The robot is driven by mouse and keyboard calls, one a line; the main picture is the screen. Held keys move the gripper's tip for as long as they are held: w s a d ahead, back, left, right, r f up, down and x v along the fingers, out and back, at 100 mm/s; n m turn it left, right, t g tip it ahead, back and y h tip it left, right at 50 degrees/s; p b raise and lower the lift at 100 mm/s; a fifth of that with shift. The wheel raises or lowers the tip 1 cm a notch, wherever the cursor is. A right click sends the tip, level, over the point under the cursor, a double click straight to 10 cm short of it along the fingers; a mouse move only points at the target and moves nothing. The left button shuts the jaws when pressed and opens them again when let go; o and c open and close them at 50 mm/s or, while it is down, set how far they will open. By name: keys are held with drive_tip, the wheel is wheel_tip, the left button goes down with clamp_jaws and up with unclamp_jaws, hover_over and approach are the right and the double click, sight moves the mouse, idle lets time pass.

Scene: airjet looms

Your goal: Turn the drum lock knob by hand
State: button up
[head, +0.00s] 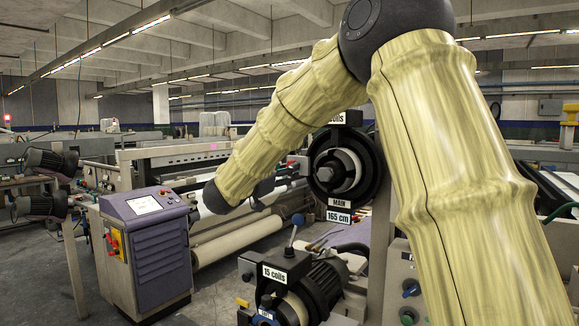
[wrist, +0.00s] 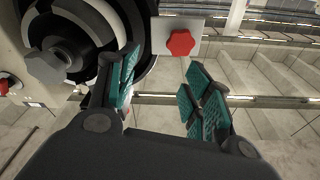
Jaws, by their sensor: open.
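A red lobed knob (wrist: 181,43) stands on a light plate in the wrist view, beside a black ringed drum (wrist: 138,28). A grey lobed knob (wrist: 48,66) sits at the hub of the drum, at the left. The pictures do not make clear which one is the drum lock knob. My gripper (wrist: 162,78) is open and empty, with teal-padded fingers. Its left finger overlaps the drum's edge in the picture; the red knob appears above the gap between the fingers. No contact shows. In the head view my gripper cannot be made out.
In the head view, a black drum unit (head: 345,168) labelled MAIN and 165 cm stands behind my arm. A lower unit (head: 318,285) labelled 15 coils stands in front. A purple-grey control console (head: 147,250) stands at the left, with open floor beside it.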

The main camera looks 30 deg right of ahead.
drive_tip(key=w+d+f, duration=0.2)
drive_tip(key=w+d, duration=0.2)
drive_tip(key=w, duration=0.1)
drive_tip(key=shift+w+d, duration=0.2)
drive_tip(key=shift+w, duration=0.15)
idle(0.6)
drive_tip(key=shift+r, duration=0.1)
